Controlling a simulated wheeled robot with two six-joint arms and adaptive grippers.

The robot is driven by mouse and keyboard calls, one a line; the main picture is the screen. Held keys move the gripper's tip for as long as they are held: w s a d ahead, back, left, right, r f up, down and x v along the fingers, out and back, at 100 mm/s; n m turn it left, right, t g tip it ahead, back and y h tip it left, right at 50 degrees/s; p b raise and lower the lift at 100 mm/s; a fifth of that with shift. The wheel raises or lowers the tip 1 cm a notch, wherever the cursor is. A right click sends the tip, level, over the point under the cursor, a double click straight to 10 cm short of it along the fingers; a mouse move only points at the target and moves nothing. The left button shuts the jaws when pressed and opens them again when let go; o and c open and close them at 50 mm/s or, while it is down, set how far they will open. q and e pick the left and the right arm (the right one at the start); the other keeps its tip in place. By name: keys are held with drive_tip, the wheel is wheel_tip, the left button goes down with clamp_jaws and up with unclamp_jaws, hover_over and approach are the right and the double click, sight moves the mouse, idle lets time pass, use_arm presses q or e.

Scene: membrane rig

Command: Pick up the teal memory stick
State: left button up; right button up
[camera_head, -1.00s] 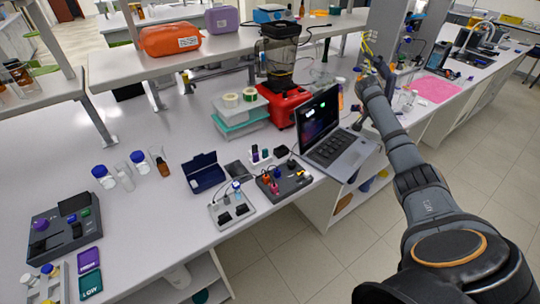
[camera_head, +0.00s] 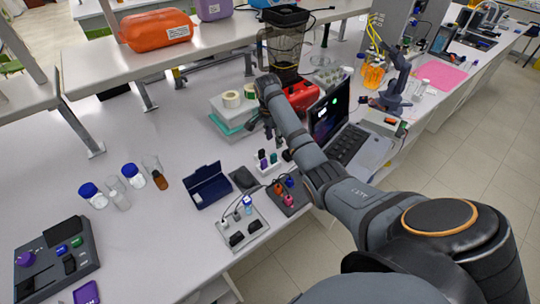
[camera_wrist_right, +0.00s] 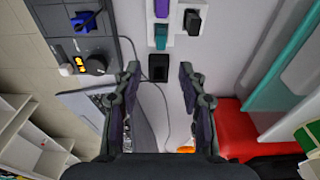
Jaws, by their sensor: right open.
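The teal memory stick (camera_wrist_right: 160,36) stands in a white holder (camera_wrist_right: 160,50), between a purple stick (camera_wrist_right: 161,8) and a small black block (camera_wrist_right: 158,68). In the head view the teal stick (camera_head: 273,158) is small, at the right end of the holder (camera_head: 266,167). My right gripper (camera_wrist_right: 160,75) is open and empty, its fingers spread on either side of the black block's line of sight. In the head view the right gripper (camera_head: 273,130) hangs beyond and above the holder, partly hidden by my arm. My left gripper is not in view.
A black plug-like item (camera_wrist_right: 193,21) stands beside the sticks. Stacked white and teal boxes (camera_head: 232,112) stand behind. An open dark case (camera_head: 208,185) lies left.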

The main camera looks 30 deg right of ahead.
sight(274, 154)
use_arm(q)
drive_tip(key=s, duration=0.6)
use_arm(e)
drive_tip(key=f, duration=0.2)
drive_tip(key=f+p, duration=0.1)
drive_tip(key=f, duration=0.1)
drive_tip(key=shift+s+d+f, duration=0.15)
drive_tip(key=shift+s, duration=0.05)
drive_tip(key=shift+w+f+p, duration=0.25)
drive_tip(key=shift+f+p, duration=0.35)
drive_tip(key=shift+f, duration=0.5)
wheel_tip(274, 154, down, 3)
drive_tip(key=shift+r, duration=0.1)
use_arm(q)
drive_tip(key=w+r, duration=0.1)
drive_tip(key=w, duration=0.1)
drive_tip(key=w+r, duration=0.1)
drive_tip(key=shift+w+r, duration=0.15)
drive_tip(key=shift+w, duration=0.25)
use_arm(e)
clamp_jaws()
